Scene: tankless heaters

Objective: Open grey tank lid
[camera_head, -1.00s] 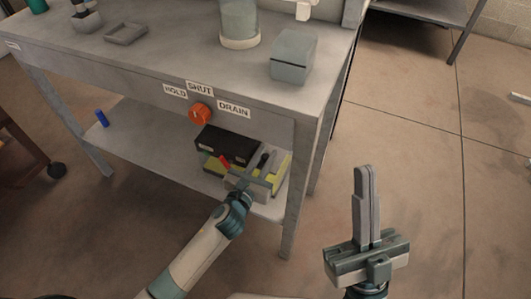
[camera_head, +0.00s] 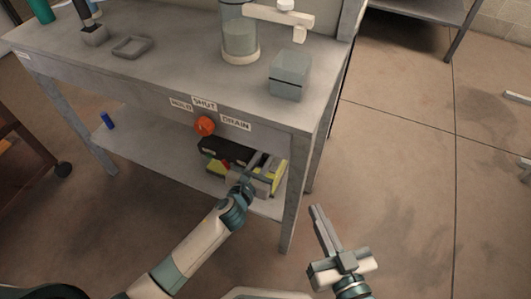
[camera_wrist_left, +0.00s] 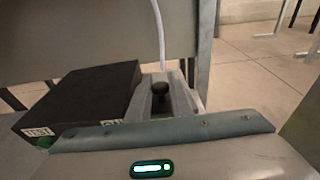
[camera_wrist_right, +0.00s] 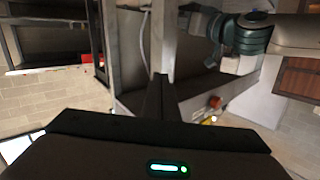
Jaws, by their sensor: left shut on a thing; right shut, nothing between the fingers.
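A small grey box-shaped tank (camera_head: 289,76) stands near the right front corner of the bench top; I cannot tell whether its top is a separate lid. My left gripper (camera_head: 266,171) is low at the right end of the lower shelf, below and apart from that box. It is shut on a dark knob-like piece (camera_wrist_left: 161,88), seen between the grey fingers in the left wrist view; what it belongs to is mostly hidden. My right gripper (camera_head: 315,208) is shut and empty, over the floor right of the bench, its fingers pointing up and left. Its fingers also show in the right wrist view (camera_wrist_right: 160,80).
A black box (camera_head: 228,150) lies beside the left gripper on the lower shelf (camera_head: 150,145). An orange knob (camera_head: 204,125) sits on the bench front among HOLD, SHUT and DRAIN labels. A clear cylinder (camera_head: 240,42) stands behind the tank.

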